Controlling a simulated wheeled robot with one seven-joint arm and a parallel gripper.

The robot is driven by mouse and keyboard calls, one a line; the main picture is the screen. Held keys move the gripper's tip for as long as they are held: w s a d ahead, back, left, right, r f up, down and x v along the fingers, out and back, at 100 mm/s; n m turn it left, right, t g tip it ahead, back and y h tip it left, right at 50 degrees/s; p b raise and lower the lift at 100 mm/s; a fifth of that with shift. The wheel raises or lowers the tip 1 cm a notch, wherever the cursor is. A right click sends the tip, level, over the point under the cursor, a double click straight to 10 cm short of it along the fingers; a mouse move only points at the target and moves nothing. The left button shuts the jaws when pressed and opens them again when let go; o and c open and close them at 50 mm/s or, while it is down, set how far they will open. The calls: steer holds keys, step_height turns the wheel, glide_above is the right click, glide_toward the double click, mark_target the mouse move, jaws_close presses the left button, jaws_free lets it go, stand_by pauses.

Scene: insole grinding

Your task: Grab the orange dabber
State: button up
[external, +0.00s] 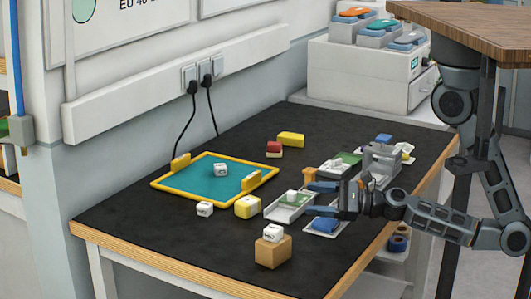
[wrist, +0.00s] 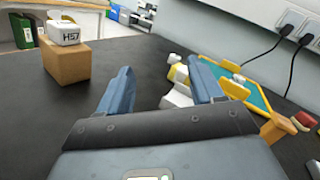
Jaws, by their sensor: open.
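My gripper (external: 311,198) is open and empty, low over the right part of the black bench, its fingers pointing left. In the wrist view the gap between the blue fingers (wrist: 163,70) shows bare bench and part of some white pieces beyond. A small orange-brown piece (external: 310,174), possibly the orange dabber, shows just beyond the far finger. It also seems to show in the wrist view (wrist: 278,127), right of the right finger and outside the gap. Its full shape is hidden. Another orange piece (external: 355,11) lies in a blue tray on the white machine at the back.
A grey tray (external: 302,215) lies close by my fingers. A brown block (external: 273,251) bears a white cube (external: 273,232). A yellow-framed teal mat (external: 193,182) and white and yellow cubes lie farther left. The bench front left is clear.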

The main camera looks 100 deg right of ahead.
mark_target(315, 173)
steer(key=s+d+m+h, duration=0.1)
steer(key=d+m, duration=0.1)
steer(key=s+d+m+g+h, duration=0.1)
steer(key=s+d+m, duration=0.1)
steer(key=d, duration=0.1)
steer(key=s+d+m+h, duration=0.1)
steer(key=d+m, duration=0.1)
steer(key=d, duration=0.1)
steer(key=shift+s+m+h+p, duration=0.3)
steer(key=shift+s, duration=0.05)
steer(key=s+d+m+g+h, duration=0.1)
steer(key=s, duration=0.2)
steer(key=s+d+f+m+g+h, duration=0.1)
steer(key=s+d+m, duration=0.1)
steer(key=s+d+f+m+g+h+p, duration=0.1)
steer(key=s+g, duration=0.1)
steer(key=s, duration=0.1)
steer(key=shift+s+d+m, duration=0.3)
steer(key=shift+d, duration=0.05)
steer(key=shift+w+d, duration=0.1)
steer(key=shift+d, duration=0.15)
steer(key=p+x, duration=0.2)
steer(key=x, duration=0.3)
steer(key=shift+w+d+p, duration=0.2)
steer(key=shift+d+p, duration=0.05)
steer(key=shift+p, duration=0.05)
steer(key=shift+p+x, duration=0.75)
steer(key=shift+x, duration=2.1)
steer(key=shift+s+d+f, duration=0.1)
steer(key=shift+d, duration=0.05)
